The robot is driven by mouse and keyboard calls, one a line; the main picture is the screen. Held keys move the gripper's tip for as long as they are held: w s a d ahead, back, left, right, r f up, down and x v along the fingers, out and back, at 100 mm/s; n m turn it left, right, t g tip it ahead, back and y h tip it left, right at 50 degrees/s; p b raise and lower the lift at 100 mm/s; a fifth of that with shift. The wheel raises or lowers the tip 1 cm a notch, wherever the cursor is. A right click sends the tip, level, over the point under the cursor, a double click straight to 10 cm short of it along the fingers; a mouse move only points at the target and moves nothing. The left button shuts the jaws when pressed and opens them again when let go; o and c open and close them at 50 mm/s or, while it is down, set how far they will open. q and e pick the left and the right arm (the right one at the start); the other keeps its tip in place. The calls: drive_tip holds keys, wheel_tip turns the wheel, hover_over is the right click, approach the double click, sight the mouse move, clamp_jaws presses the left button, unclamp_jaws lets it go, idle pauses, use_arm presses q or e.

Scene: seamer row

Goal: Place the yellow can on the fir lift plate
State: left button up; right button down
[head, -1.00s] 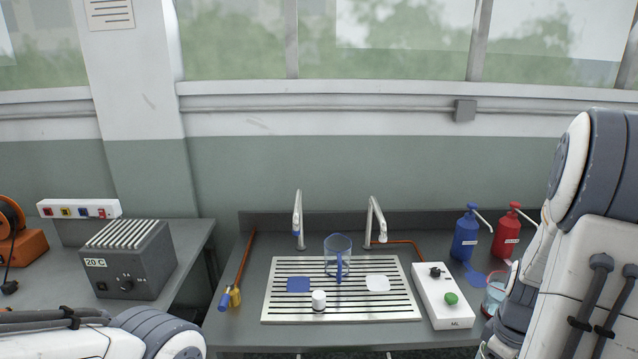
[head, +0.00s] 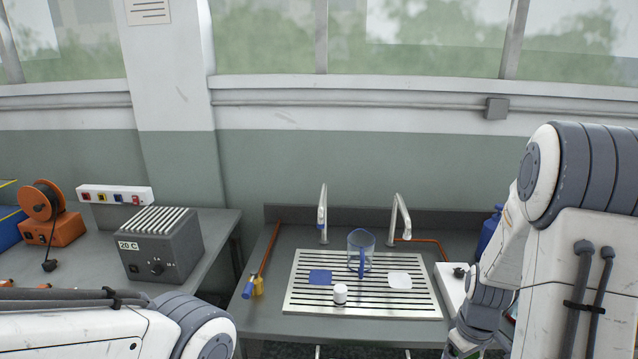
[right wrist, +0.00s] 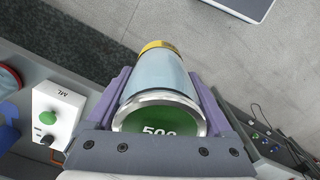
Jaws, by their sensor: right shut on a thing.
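In the right wrist view my right gripper (right wrist: 162,84) is shut around a can (right wrist: 155,72) with a pale metallic body. Its far end has a yellow band, and its near end shows a silver rim around a green face marked 500. The purple fingers press on both sides of the can. Grey floor shows beyond it. In the head view the right gripper and can are not clearly seen; the arm reaches down at the right. My left arm shows at the lower left, its gripper out of view. I cannot make out a fir lift plate.
A slotted metal drain tray (head: 290,300) holds a clear jug (head: 361,250), a small white jar (head: 340,293), a blue pad (head: 320,277) and a white pad (head: 399,280). A grey heater box (head: 160,245) stands left. A white control box (right wrist: 55,112) is beside the gripper.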

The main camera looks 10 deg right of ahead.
drive_tip(key=w+a+f+m, duration=0.1)
drive_tip(key=w+a+f, duration=0.2)
drive_tip(key=a, duration=0.5)
drive_tip(key=w+a+f+m, duration=0.1)
drive_tip(key=w+a+f, duration=0.2)
drive_tip(key=a, duration=0.5)
drive_tip(key=shift+f+m, duration=0.3)
drive_tip(key=shift+f, duration=0.3)
drive_tip(key=shift+a, duration=0.15)
